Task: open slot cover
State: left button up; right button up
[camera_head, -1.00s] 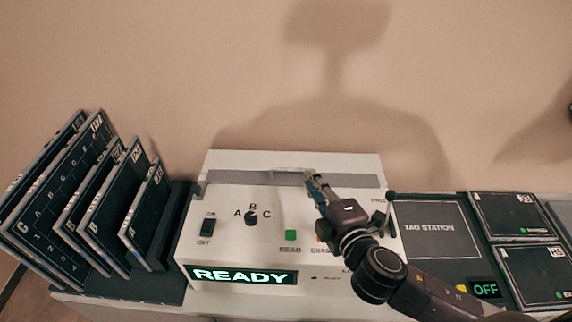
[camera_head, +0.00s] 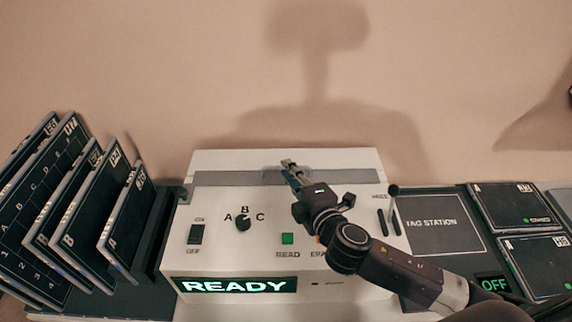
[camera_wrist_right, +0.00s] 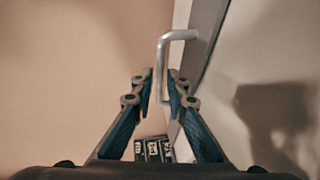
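The slot cover (camera_head: 345,178) is a grey strip along the back of the white machine's top; in the right wrist view it is a grey band (camera_wrist_right: 207,28). Its silver bar handle (camera_wrist_right: 163,60) stands out from it. My right gripper (camera_head: 289,164) is over the cover at the handle, and hides part of it in the head view. In the right wrist view my right gripper (camera_wrist_right: 160,78) is open, with the handle bar showing between its fingertips. I cannot tell whether they touch. The cover lies flat, looking shut. My left gripper is not in view.
The white machine's front has a rocker switch (camera_head: 196,234), a dial (camera_head: 244,223), a green button (camera_head: 288,238) and a READY display (camera_head: 235,285). Racked dark panels (camera_head: 84,210) stand left. A small lever (camera_head: 394,205), a tag station (camera_head: 440,222) and dark plates (camera_head: 515,208) are right.

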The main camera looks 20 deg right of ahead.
jog(key=shift+x, duration=1.1)
grip_shut()
jog(key=shift+w, duration=0.1)
